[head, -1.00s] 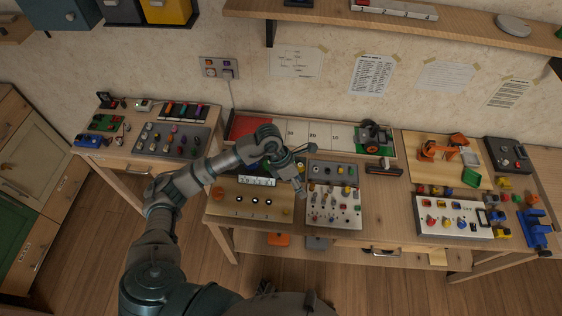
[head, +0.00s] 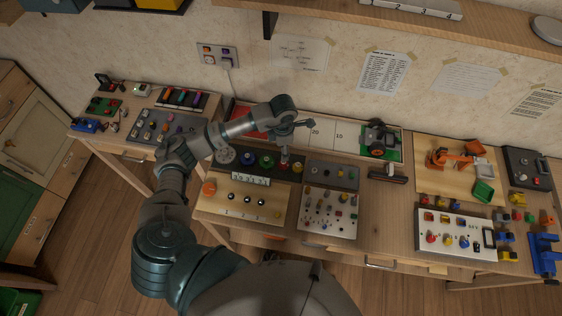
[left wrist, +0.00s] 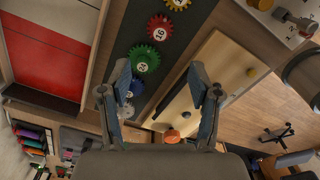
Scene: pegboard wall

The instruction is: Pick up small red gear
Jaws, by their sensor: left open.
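The small red gear (left wrist: 160,28) carries the number 16 and lies on a dark strip in the left wrist view, between a green gear (left wrist: 143,58) and a yellow gear (left wrist: 177,4). In the head view the red gear (head: 284,163) is partly hidden below my left gripper (head: 298,143). In the left wrist view my left gripper (left wrist: 159,85) is open and empty. My right gripper is not in view.
A blue gear (head: 247,158) and a grey gear (head: 225,155) lie in the same row. A wooden board with pegs (head: 240,200) stands in front, and a panel of switches (head: 329,212) to the right. A red and white numbered board (head: 325,133) lies behind.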

